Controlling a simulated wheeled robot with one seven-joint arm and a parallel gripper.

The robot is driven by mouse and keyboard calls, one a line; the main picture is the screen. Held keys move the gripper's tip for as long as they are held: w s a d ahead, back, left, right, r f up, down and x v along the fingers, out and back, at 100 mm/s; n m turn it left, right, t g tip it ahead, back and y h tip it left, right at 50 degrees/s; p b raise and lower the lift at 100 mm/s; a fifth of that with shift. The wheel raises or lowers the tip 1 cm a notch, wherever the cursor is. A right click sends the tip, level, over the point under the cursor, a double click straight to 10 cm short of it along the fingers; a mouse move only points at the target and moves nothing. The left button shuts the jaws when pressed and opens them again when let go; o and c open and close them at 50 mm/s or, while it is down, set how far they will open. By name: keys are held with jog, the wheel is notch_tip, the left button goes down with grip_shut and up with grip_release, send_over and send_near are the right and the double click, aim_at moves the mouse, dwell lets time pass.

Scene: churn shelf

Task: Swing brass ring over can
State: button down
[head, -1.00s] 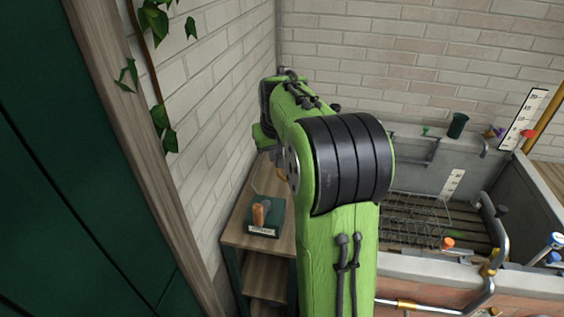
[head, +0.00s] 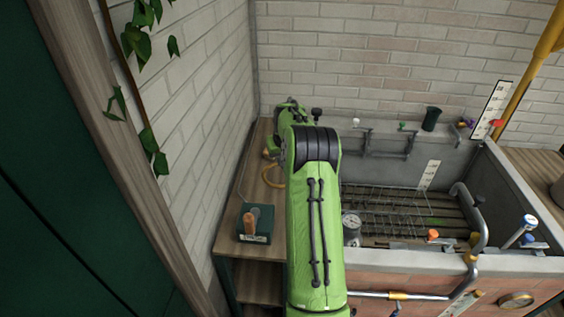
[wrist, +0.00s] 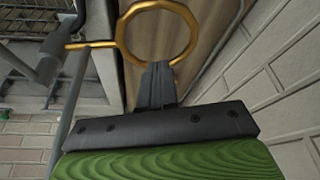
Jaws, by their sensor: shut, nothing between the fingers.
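The brass ring (wrist: 158,30) is in the wrist view at top centre, joined by a short brass rod to a grey post (wrist: 75,45) on its left. Part of the ring also shows in the head view (head: 272,176), over the wooden shelf left of my arm. My gripper (wrist: 160,68) is shut and empty. Its fingertips overlap the ring's near edge in the wrist view; I cannot tell whether they touch it. In the head view my arm hides most of the gripper. I cannot pick out the can with certainty in either view.
A stamp-like object with an orange handle (head: 251,221) stands on the wooden shelf (head: 229,243). The brick wall (head: 205,150) is close on the left. At right is a grey trough with a wire rack (head: 385,208) and a dial gauge (head: 351,221). A dark green cup (head: 431,118) stands on its back ledge.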

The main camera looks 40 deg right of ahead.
notch_tip(320, 180, down, 7)
jog(key=s, duration=0.1)
jog(key=shift+s+a, duration=0.15)
jog(key=shift+a, duration=0.25)
jog(key=shift+s+a, duration=0.1)
jog(key=shift+s, duration=0.05)
